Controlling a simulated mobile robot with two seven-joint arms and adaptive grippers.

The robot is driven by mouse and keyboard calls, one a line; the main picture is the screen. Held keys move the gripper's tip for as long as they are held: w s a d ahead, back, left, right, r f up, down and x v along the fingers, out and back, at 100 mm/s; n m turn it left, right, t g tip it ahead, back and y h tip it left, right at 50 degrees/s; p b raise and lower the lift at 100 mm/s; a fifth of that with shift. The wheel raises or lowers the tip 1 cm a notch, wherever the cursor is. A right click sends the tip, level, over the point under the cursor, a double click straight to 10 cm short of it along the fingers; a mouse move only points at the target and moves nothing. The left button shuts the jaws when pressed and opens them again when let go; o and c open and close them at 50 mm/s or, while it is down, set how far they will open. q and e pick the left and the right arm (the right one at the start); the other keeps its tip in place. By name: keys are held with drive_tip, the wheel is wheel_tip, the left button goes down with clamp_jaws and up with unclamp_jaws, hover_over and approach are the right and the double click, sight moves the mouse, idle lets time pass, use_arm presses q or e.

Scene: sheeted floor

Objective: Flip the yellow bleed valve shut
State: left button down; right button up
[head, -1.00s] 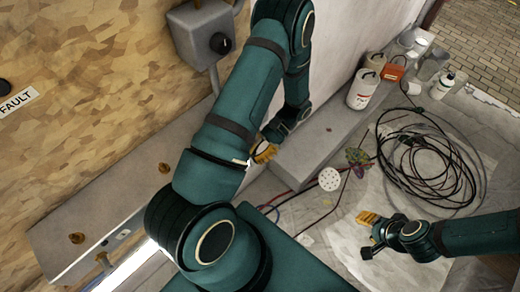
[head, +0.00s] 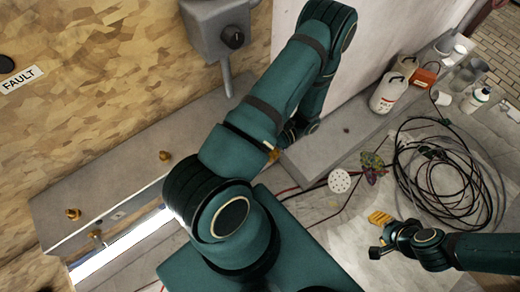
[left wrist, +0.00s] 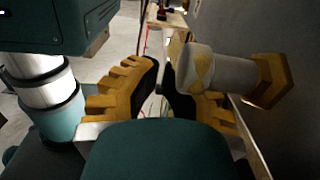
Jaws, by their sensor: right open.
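In the head view, small brass-yellow fittings stand on the grey ledge at left, one higher up (head: 165,156) and others lower (head: 73,213). I cannot tell which is the bleed valve. My left gripper (head: 275,152) is mostly hidden behind my arm, near the wall. In the left wrist view my left gripper's orange, black-padded fingers (left wrist: 161,80) lean together with a narrow gap. A pale grey cylinder (left wrist: 205,72) with an orange-yellow end (left wrist: 272,80) overlaps the right finger; contact is unclear. My right gripper (head: 377,235) is open and empty above the floor sheet.
A grey box with a black knob (head: 233,37) is on the wooden wall. Coiled black cable (head: 445,170) lies on the sheeted floor at right. White jugs (head: 388,93) and cans stand behind it. A white perforated disc (head: 340,181) lies near loose red and black leads.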

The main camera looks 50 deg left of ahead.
use_arm(q)
drive_tip(key=shift+s+r, duration=0.4)
use_arm(e)
drive_tip(key=shift+w+r, duration=0.15)
drive_tip(key=shift+w, duration=0.3)
idle(0.6)
use_arm(q)
drive_tip(key=w+f+b, duration=0.3)
drive_tip(key=w+f, duration=0.2)
drive_tip(key=w, duration=0.5)
drive_tip(key=shift+w+d+f+b, duration=0.15)
drive_tip(key=shift+w+d+b, duration=0.05)
drive_tip(key=shift+d+b, duration=0.2)
use_arm(e)
drive_tip(key=f, duration=0.4)
drive_tip(key=shift+a+f, duration=0.15)
drive_tip(key=shift+a, duration=0.15)
